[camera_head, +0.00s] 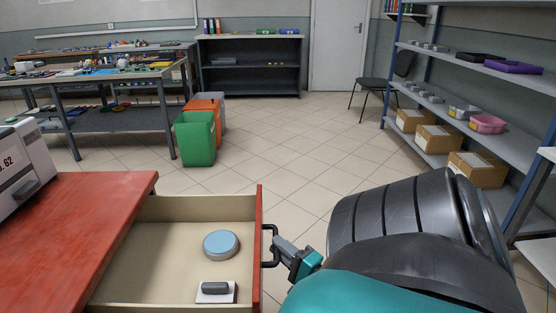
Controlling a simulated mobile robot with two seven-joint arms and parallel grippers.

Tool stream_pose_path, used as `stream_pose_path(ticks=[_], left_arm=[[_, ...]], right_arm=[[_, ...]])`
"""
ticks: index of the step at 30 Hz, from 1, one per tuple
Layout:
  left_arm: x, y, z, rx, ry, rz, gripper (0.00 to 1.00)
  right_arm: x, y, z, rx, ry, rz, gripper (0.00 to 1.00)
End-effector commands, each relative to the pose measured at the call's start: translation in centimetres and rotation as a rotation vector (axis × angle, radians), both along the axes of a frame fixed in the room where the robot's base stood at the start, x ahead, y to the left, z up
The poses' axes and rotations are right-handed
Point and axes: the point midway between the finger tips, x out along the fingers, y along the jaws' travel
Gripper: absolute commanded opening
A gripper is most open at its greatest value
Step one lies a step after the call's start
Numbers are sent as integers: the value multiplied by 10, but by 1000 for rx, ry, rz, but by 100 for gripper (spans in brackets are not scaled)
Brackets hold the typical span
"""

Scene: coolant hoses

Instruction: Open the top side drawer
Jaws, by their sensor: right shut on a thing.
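The top side drawer (258,220) is pulled out from the red-topped cabinet (85,215), and its beige inside shows. A round blue-grey item (221,244) and a small dark block on a white base (216,290) lie in it. A black handle (270,246) stands out from the drawer's red front. My right gripper (277,250) is shut on the handle, and my right arm covers the lower right of the view. My left gripper is not in view.
A white machine (22,165) stands on the red top at the left. Green (195,138) and orange (206,108) bins stand on the tiled floor beyond. A shelf rack (470,125) with boxes lines the right side. The floor between is clear.

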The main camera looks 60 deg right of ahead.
Motion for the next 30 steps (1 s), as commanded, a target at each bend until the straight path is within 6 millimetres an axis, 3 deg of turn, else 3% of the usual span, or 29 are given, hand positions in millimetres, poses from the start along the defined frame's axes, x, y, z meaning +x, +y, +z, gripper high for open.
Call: stream_pose_path(ticks=[4,5,11,22,30], left_arm=[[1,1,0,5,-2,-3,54],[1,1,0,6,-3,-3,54],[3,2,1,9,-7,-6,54],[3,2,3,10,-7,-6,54],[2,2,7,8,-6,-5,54]], right_arm=[[0,-1,1,0,-2,-1,0],[0,-1,1,0,-2,-1,22],[1,0,1,-1,-2,0,41],[-8,3,-1,1,2,-1,42],[-60,20,-9,2,4,-2,42]])
